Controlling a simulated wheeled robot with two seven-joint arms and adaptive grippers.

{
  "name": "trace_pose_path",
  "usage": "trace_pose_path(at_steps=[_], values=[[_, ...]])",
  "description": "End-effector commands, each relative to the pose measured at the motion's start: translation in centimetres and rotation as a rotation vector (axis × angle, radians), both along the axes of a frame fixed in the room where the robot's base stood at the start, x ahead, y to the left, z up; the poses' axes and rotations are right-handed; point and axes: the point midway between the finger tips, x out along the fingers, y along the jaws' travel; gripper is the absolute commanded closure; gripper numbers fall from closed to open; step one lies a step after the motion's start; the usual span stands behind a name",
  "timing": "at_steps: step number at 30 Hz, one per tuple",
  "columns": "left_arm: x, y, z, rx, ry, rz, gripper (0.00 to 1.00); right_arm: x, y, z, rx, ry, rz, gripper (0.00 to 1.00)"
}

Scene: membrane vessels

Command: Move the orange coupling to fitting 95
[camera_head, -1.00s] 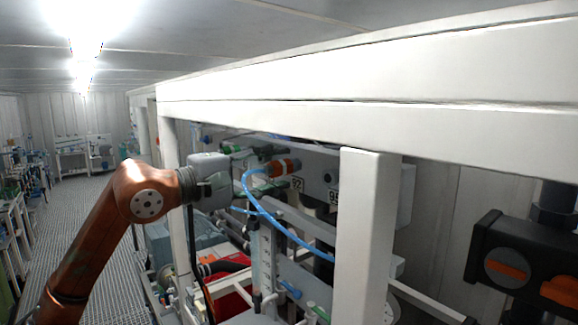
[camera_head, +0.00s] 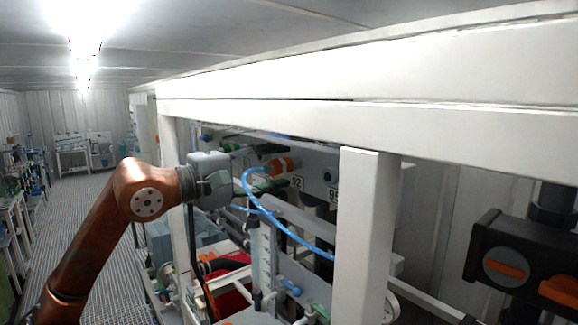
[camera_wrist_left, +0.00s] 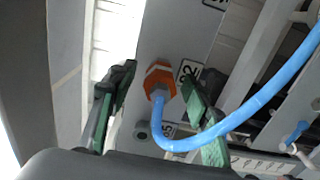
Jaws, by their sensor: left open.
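The orange coupling (camera_head: 283,165) sits at the wall panel beside the label 92 (camera_head: 297,183), with a blue hose (camera_head: 284,232) running from it. In the left wrist view the coupling (camera_wrist_left: 159,77) shows between my two green fingers, with the hose curving off to the right. My left gripper (camera_head: 258,168) is open, its fingers pointing towards the coupling with a gap on each side. Whether they reach fully around it I cannot tell. Fitting 95 (camera_head: 328,176) is a dark round port to the right, its label (camera_head: 333,195) partly cut off by a white post.
The white post (camera_head: 361,240) and a long white beam (camera_head: 380,125) stand in front of the panel. A black block with orange parts (camera_head: 520,265) is at the right. Pipes and a red container (camera_head: 232,298) lie below. The grated aisle (camera_head: 95,215) at the left is clear.

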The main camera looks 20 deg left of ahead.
Motion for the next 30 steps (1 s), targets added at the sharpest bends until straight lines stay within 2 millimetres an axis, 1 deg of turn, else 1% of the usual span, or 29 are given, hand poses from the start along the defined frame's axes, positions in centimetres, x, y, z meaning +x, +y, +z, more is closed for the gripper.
trace_pose_path(at_steps=[11,30], values=[[-0.01,-0.01,-0.02,0.0,0.0,0.0,0.56,-0.01,0.15,0.21,0.001,0.0,-0.001,0.56],[-0.01,-0.01,-0.02,0.0,0.0,0.0,1.0,-0.01,0.26,0.19,0.003,0.0,-0.001,0.56]])
